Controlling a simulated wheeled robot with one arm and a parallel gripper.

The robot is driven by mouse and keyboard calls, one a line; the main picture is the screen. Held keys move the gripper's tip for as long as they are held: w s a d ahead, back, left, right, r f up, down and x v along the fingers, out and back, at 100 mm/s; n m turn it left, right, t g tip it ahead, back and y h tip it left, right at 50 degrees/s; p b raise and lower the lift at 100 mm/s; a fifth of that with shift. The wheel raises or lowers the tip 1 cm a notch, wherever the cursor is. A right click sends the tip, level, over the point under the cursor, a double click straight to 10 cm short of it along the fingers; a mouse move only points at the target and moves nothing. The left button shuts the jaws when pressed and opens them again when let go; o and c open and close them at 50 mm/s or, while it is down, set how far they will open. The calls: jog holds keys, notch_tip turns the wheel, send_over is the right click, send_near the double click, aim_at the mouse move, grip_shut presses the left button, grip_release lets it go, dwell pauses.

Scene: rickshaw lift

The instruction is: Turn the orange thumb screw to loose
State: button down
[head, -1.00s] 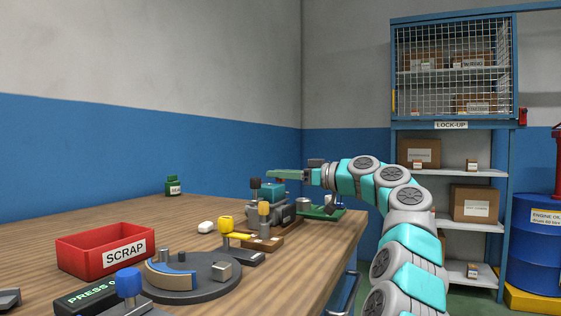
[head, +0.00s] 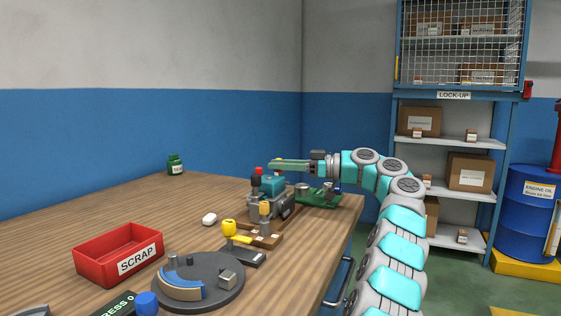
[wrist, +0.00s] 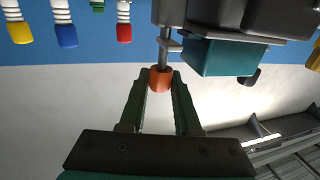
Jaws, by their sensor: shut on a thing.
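The orange thumb screw (wrist: 160,79) is a small orange knob on a grey metal rod, seen in the wrist view. My gripper (wrist: 160,86) has its two green fingers on either side of the knob, shut on it. The rod runs up the picture to a grey machine part beside a teal block (wrist: 222,57). In the head view my gripper (head: 273,165) reaches in from the right, just above the teal block (head: 272,183) of the fixture. The grip itself is too small to make out there.
A red scrap box (head: 118,254), a dark round plate (head: 198,281) and a yellow-knobbed post (head: 229,228) stand nearer on the bench. An orange-topped post (head: 265,209) stands in front of the fixture. The far left of the bench is mostly clear.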

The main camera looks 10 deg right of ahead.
jog(key=shift+r, duration=0.15)
jog(key=c, duration=0.6)
grip_release()
jog(key=shift+v, duration=3.85)
